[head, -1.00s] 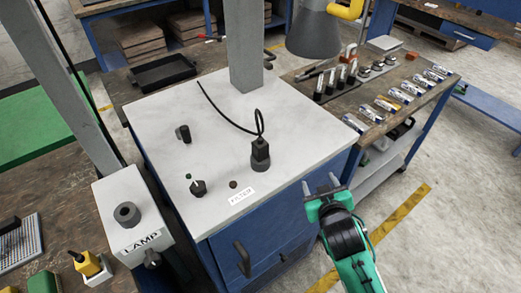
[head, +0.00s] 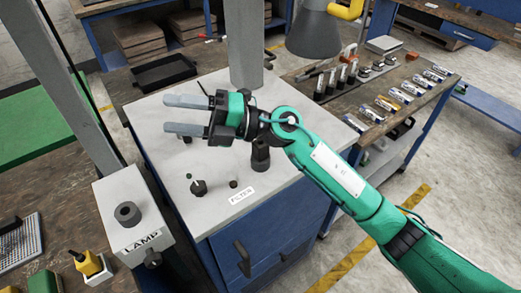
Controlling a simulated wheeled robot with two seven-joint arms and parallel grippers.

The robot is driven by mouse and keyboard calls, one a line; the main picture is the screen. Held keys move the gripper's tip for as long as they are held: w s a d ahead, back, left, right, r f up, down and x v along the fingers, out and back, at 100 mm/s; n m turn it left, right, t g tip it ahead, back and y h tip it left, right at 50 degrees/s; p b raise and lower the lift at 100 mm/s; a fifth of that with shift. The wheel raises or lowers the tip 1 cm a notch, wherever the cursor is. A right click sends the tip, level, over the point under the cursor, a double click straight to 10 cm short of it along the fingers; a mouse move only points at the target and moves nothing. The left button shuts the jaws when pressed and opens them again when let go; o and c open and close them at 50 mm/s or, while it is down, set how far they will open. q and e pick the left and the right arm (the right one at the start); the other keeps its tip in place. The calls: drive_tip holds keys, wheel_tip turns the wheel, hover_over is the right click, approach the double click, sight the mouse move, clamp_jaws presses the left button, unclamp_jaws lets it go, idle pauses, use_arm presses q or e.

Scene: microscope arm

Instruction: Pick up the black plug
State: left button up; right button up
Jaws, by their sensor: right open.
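The black plug (head: 261,148) stands upright on the white cabinet top (head: 215,172), in or on a dark round base. My right arm passes in front of it and hides its upper part and most of its cable. My right gripper (head: 168,114) is open and empty, with its two grey fingers pointing left over the cabinet top. The fingertips are well to the left of the plug, apart from it. A small black piece (head: 187,140) lies under the gripper and is mostly hidden. My left gripper is not in view.
A black knob (head: 198,187) and a small dark round spot (head: 233,184) are near the FILTER label (head: 241,196). A grey post (head: 243,45) rises behind my gripper. The LAMP box (head: 133,218) stands at left; a bench with tubes (head: 392,103) is at right.

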wheel_tip(320, 180, down, 5)
drive_tip(key=a+n+g+h, duration=0.2)
drive_tip(key=n+h, duration=0.2)
drive_tip(key=h, duration=0.2)
drive_tip(key=t+h, duration=0.5)
drive_tip(key=h, duration=1)
hover_over(261, 147)
drive_tip(key=w, duration=0.2)
wheel_tip(261, 147, down, 3)
drive_tip(key=shift+m, duration=0.3)
wheel_tip(261, 147, down, 8)
drive_tip(key=shift+d+f+p, duration=0.1)
drive_tip(key=shift+d+p, duration=0.05)
drive_tip(key=shift+p, duration=1.1)
drive_tip(key=shift+s+f+p, duration=0.15)
drive_tip(key=shift+f+p, duration=0.45)
drive_tip(key=f+p, duration=0.1)
drive_tip(key=f, duration=0.2)
drive_tip(key=shift+a+f+p, duration=0.15)
drive_tip(key=shift+a+p, duration=0.05)
drive_tip(key=shift+p, duration=0.1)
drive_tip(key=shift+f, duration=0.35)
